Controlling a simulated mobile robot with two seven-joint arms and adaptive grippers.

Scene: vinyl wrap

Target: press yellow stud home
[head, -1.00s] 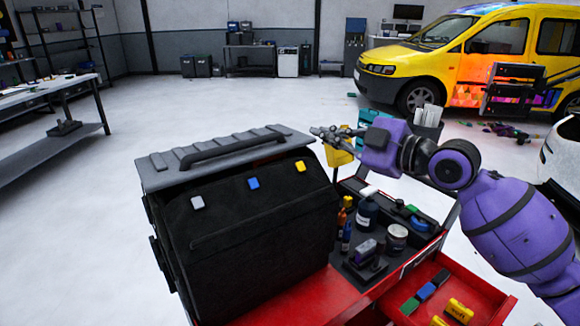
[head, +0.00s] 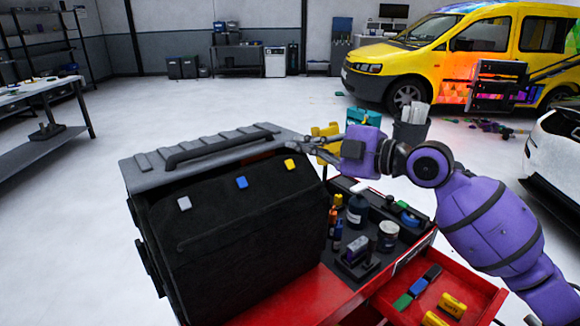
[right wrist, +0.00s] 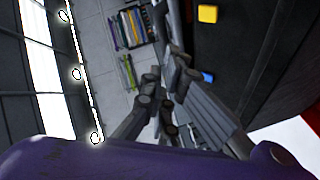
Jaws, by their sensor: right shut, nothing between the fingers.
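The yellow stud (head: 290,164) is a small square on the upper right of the black case's front panel (head: 240,215). It also shows in the right wrist view (right wrist: 208,13) at the top. The blue stud (head: 242,182) and the grey stud (head: 184,203) sit on the same panel, to its left. I cannot tell how deep any stud is seated. My right gripper (head: 312,146) is shut and empty at the right end of the case's grey ribbed lid (head: 150,175), just above and right of the yellow stud, apart from it. My left gripper is not in view.
The case stands on a red cart (head: 300,303). Right of it, a dark tray holds bottles, a jar (head: 388,236) and tools. An open red drawer (head: 470,290) holds coloured blocks. A yellow container (head: 327,131) is just behind the gripper. Floor at left is clear.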

